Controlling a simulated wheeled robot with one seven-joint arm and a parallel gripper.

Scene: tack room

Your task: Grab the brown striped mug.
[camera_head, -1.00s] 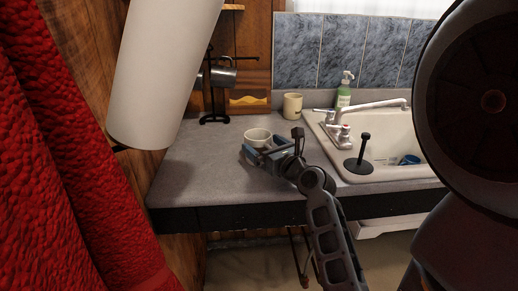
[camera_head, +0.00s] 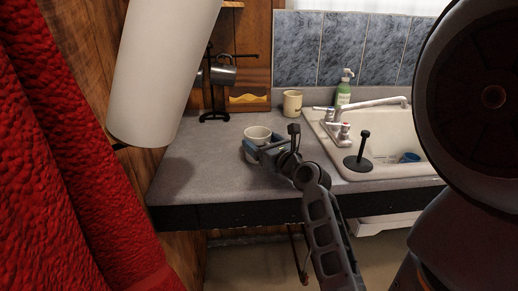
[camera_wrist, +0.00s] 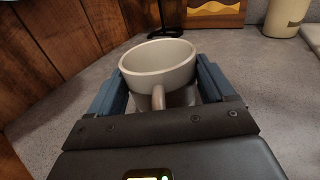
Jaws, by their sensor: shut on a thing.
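A pale cream mug (camera_head: 257,133) is at the counter's middle, upright. It also shows large in the wrist view (camera_wrist: 158,62), with its handle pointing towards my wrist. I see no brown stripes on the sides that show. My gripper (camera_head: 259,146) is shut on this mug, with one blue-grey finger on each side of it in the wrist view. The mug's lower part is partly hidden by the gripper. I cannot tell whether its base touches the counter.
A second cream cup (camera_head: 292,103) with a dark mark stands behind, near the sink (camera_head: 395,130). A black mug stand (camera_head: 214,117) with a metal mug (camera_head: 223,75) is at back left. A soap bottle (camera_head: 343,92) and a plunger-like black thing (camera_head: 359,158) are right. The front-left counter (camera_head: 190,180) is clear.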

